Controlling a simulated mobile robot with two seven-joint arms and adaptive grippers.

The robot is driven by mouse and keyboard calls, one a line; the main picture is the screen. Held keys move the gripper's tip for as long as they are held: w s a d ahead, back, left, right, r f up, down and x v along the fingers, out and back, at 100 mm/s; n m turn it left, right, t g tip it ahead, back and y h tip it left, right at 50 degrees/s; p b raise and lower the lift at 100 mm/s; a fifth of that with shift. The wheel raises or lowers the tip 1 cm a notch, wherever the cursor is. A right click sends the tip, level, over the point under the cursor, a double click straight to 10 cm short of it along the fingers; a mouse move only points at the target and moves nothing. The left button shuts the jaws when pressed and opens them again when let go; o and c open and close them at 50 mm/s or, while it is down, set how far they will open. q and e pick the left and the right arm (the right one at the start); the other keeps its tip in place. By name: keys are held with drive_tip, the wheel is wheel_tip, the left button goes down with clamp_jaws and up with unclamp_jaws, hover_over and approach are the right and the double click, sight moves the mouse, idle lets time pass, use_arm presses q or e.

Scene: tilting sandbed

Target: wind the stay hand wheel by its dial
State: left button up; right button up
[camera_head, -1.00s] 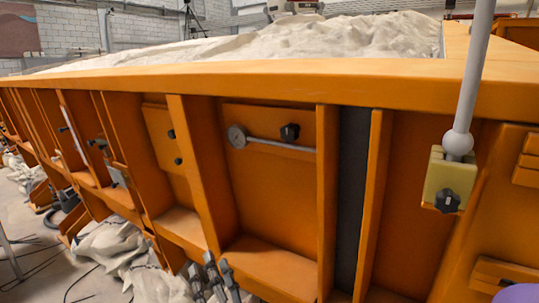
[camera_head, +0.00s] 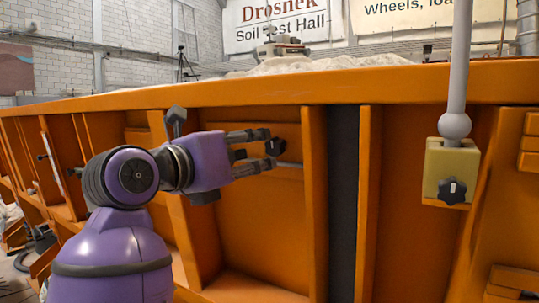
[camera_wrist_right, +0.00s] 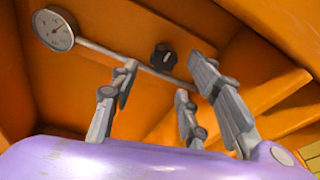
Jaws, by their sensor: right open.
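In the right wrist view the knob (camera_wrist_right: 163,56) shows beyond the fingers, with a gap. The round white-faced dial (camera_wrist_right: 55,29) sits at the end of a grey rod (camera_wrist_right: 120,58), left of the knob; in the head view my gripper hides it. My right gripper (camera_head: 266,150) has its fingers spread and empty; they also show in the right wrist view (camera_wrist_right: 166,78). My left gripper is not in view.
A yellow block (camera_head: 450,165) with another black knob (camera_head: 452,190) hangs under a grey ball-ended post (camera_head: 459,60) at right. Upright orange ribs (camera_head: 314,200) flank the panel. The sandbed's orange top rim (camera_head: 300,88) runs above.

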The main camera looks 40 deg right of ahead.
sight(270, 149)
drive_tip(key=p+x, duration=0.1)
drive_tip(key=x, duration=0.6)
drive_tip(key=shift+w+d, duration=0.1)
drive_tip(key=shift+d, duration=0.2)
